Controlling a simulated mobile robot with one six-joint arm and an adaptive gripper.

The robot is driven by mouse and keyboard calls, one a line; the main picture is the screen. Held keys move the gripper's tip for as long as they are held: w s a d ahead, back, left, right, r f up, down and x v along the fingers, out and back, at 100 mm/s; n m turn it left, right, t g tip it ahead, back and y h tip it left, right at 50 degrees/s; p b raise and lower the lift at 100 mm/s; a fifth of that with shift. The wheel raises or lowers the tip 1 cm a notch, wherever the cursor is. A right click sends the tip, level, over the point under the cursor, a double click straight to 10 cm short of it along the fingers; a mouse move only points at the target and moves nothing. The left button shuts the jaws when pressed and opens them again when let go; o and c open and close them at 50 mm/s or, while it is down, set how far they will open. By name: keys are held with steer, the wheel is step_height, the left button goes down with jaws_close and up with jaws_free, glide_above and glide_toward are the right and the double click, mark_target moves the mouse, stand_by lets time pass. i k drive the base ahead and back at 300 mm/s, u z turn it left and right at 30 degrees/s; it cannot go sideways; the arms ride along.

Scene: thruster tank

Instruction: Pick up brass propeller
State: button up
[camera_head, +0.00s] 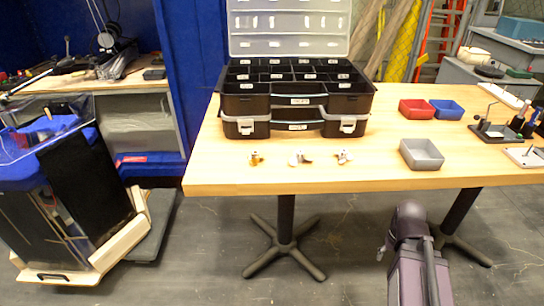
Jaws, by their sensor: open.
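A small brass-coloured propeller (255,158) sits on the wooden table (230,180) near its front edge, left of two other small propellers. The middle propeller (300,157) and the right propeller (343,156) look silvery with darker parts; their details are too small to tell. All three stand apart in a row in front of the black organiser case. Part of my arm shows at the bottom right, below and in front of the table edge. My gripper is not in view.
The open black organiser case (298,100) stands close behind the propellers. Red (416,110), blue (447,109) and grey (421,154) trays sit to the right, with a small stand (492,130) beyond. The tabletop left of the brass propeller is clear.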

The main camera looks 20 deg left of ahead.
mark_target(254, 158)
steer(key=z, duration=0.15)
steer(key=k, duration=1.65)
steer(key=u, duration=0.8)
steer(key=i, duration=1)
steer(key=z, duration=0.05)
